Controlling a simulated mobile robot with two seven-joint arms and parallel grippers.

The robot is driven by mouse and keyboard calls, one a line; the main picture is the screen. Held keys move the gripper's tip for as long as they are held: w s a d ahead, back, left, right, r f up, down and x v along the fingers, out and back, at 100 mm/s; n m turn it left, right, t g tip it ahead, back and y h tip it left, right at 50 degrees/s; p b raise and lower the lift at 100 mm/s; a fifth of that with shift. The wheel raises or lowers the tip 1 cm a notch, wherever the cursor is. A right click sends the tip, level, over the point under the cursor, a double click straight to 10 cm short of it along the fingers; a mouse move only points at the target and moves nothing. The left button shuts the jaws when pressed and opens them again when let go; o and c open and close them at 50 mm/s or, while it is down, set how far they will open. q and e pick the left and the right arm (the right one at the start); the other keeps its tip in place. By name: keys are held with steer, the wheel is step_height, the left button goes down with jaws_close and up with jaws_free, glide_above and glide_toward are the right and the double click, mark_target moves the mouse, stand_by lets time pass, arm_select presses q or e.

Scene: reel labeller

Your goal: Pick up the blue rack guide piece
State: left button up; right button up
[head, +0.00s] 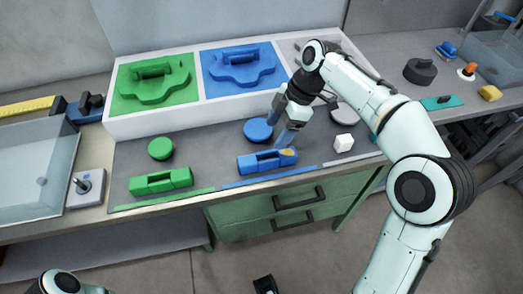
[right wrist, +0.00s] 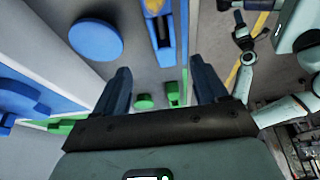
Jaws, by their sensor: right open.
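My right gripper (head: 282,122) is open and empty, above the mat, just behind and above the piece's right end. Its two fingers also show in the right wrist view (right wrist: 160,78), with the piece beyond them. My left gripper seems to show small in the right wrist view (right wrist: 243,36); its jaws are unclear.
A blue disc (head: 257,130) lies close behind the piece. A white-framed tray (head: 200,112) with green and blue bays stands behind. A blue strip (head: 268,177) runs along the front.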

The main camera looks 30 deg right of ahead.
steer(key=b, duration=0.1)
glide_above(261, 159)
steer(key=s+d, duration=0.2)
steer(key=f, duration=0.5)
steer(key=shift+w+f, duration=0.2)
steer(key=shift+f, duration=0.2)
steer(key=shift+a+b+x, duration=0.1)
steer(key=shift+b+x, duration=0.2)
steer(key=shift+x, duration=1.2)
steer(key=shift+a+b+x, duration=0.15)
steer(key=shift+b+x, duration=0.15)
steer(key=shift+x, duration=1.15)
steer(key=shift+r, duration=0.15)
steer(key=c, duration=1.2)
